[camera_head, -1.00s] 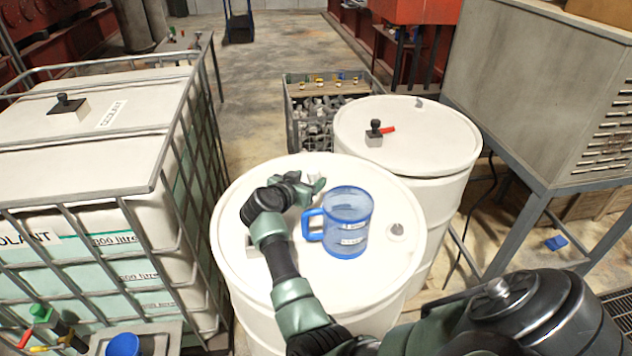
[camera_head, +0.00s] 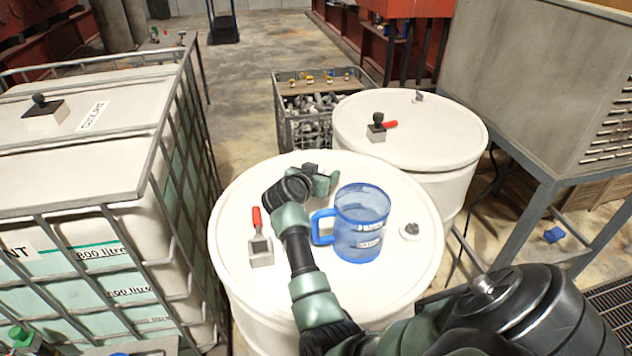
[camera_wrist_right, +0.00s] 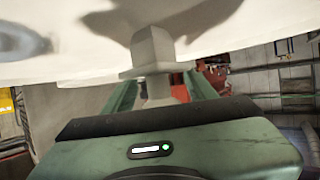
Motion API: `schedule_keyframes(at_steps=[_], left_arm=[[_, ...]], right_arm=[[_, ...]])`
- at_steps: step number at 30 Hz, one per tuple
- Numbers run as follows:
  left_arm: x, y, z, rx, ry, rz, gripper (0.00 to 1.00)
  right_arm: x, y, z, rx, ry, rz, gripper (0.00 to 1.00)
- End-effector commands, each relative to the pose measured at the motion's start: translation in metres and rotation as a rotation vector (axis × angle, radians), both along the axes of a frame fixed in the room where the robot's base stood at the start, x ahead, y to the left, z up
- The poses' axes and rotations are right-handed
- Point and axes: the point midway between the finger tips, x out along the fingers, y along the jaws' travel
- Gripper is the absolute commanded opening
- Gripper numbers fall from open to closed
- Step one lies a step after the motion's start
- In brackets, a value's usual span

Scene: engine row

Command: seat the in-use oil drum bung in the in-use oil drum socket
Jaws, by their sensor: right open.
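The near white oil drum (camera_head: 235,225) stands upright in the head view. My right gripper (camera_head: 320,182) is low over the far part of its lid, with its jaws open. A grey fitting, which looks like the bung (camera_wrist_right: 155,50), stands between the green fingers in the right wrist view, its stem toward my palm. A small dark part of it (camera_head: 310,168) shows beside the fingers in the head view. A round grey fitting (camera_head: 410,231) sits at the lid's right; I cannot tell whether it is the socket. My left gripper is not in view.
A blue jug (camera_head: 362,225) stands close right of my right forearm. A grey block with a red-handled tool (camera_head: 261,250) is on its left. A second drum (camera_head: 455,135) stands behind, carrying a black-knobbed block (camera_head: 377,132). A caged coolant tank (camera_head: 95,170) stands left.

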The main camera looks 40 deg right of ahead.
Motion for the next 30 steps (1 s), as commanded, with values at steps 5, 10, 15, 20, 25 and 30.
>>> schedule_keyframes(at_steps=[5,10,15,20,25,30], left_arm=[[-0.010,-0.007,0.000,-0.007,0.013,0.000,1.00],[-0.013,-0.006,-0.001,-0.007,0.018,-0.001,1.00],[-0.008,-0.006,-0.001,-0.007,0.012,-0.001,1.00],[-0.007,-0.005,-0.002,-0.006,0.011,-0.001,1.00],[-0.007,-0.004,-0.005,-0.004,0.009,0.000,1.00],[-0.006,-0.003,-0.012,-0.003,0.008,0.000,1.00]], right_arm=[[0.000,0.000,0.000,0.000,0.000,0.000,0.12],[0.000,0.000,0.000,0.000,-0.002,0.001,0.00],[0.000,0.000,0.001,0.000,-0.001,0.000,0.00],[0.001,0.000,0.010,0.000,-0.004,-0.002,0.00],[0.001,0.000,0.035,-0.001,-0.008,-0.001,0.00],[0.001,0.000,0.078,-0.002,-0.011,-0.002,0.00]])
